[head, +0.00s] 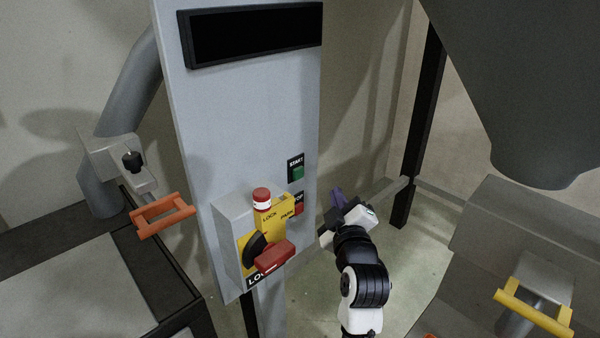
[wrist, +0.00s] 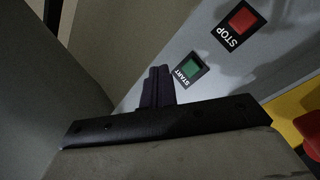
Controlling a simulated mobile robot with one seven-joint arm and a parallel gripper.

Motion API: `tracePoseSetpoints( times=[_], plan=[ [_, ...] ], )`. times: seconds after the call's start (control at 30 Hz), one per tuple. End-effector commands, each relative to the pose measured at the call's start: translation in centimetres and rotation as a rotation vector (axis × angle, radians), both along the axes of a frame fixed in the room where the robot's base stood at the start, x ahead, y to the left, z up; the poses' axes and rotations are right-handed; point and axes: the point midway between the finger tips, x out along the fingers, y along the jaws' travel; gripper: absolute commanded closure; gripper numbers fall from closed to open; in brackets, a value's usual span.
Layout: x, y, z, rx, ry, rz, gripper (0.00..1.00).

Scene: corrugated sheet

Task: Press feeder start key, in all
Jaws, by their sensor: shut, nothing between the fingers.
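The green START key (head: 297,173) is on the right side of the grey panel's (head: 250,110) front, on a black label. In the wrist view the START key (wrist: 190,67) shows just right of my fingertips. My gripper (head: 337,195) is to the right of the panel and lower than the key in the head view. Its dark purple fingers are shut and empty; they also show in the wrist view (wrist: 157,85). I cannot tell whether the fingertips touch the panel; in the head view they look apart from the key.
A red STOP key (wrist: 242,17) is beside START. A yellow and red lock switch (head: 270,250) with a red-capped top (head: 262,199) juts from the panel's lower part. An orange handle (head: 162,215) is left, a yellow handle (head: 535,310) right. A dark post (head: 418,120) stands behind.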

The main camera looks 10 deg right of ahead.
Motion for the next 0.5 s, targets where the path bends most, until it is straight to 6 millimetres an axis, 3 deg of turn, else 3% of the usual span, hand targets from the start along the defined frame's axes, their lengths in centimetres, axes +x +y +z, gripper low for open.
tracePoseSetpoints(
  times=[0.5],
  plan=[
    [5.6, 3.8, 0.1, 0.0, 0.001, 0.003, 1.0]
  ],
)
